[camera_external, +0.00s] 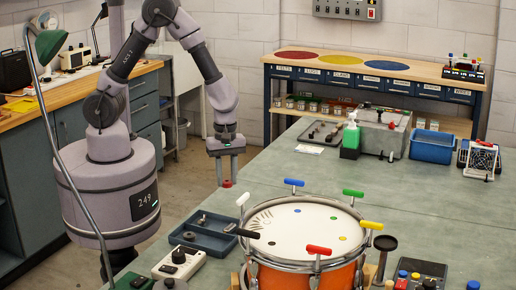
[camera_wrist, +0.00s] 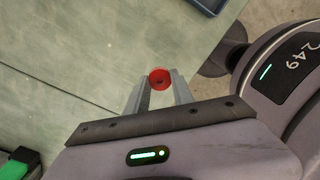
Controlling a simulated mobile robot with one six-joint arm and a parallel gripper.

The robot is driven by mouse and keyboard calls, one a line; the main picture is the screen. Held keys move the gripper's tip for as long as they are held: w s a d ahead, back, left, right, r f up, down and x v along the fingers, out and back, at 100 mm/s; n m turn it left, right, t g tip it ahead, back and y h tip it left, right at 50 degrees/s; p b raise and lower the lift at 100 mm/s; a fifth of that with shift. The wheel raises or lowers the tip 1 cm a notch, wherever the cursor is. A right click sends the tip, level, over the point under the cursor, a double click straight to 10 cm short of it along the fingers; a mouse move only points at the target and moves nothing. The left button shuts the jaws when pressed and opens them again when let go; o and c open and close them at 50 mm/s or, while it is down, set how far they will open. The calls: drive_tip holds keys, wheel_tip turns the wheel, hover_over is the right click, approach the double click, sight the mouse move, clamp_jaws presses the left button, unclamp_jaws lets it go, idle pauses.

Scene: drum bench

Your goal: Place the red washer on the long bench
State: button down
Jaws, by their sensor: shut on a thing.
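My gripper (camera_external: 223,165) hangs pointing down near the left edge of the grey-green table. It is shut on the red washer (camera_external: 227,183), which shows as a small red piece at the fingertips. A long bench (camera_external: 441,72) with a wooden top and blue drawers stands at the back. Red, yellow and blue round patches lie along its top. My gripper is in front of this bench and to its left, well apart from it.
The grey-green table (camera_external: 440,215) carries an orange drum (camera_external: 306,240) with coloured keys, a grey-blue tray (camera_external: 204,234), a green bottle (camera_external: 350,140), a grey machine (camera_external: 381,130) and a blue bin (camera_external: 432,146). A gadget (camera_external: 463,68) occupies the back bench's right end.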

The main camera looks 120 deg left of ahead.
drive_tip(key=s+a+n, duration=0.1)
drive_tip(key=a, duration=0.3)
drive_tip(key=s+a+n, duration=0.1)
drive_tip(key=a, duration=0.4)
drive_tip(key=s+a+n+p, duration=0.1)
drive_tip(key=a+n, duration=0.1)
drive_tip(key=a, duration=0.2)
drive_tip(key=shift+s+a+f, duration=0.15)
drive_tip(key=shift+s, duration=0.15)
drive_tip(key=b, duration=0.3)
hover_over(282, 177)
drive_tip(key=shift+w+f, duration=0.1)
drive_tip(key=shift+f, duration=0.8)
wheel_tip(282, 177, down, 3)
drive_tip(key=shift+f+b, duration=0.15)
drive_tip(key=shift+b, duration=0.55)
drive_tip(key=shift+f, duration=0.15)
drive_tip(key=c, duration=1.1)
unclamp_jaws()
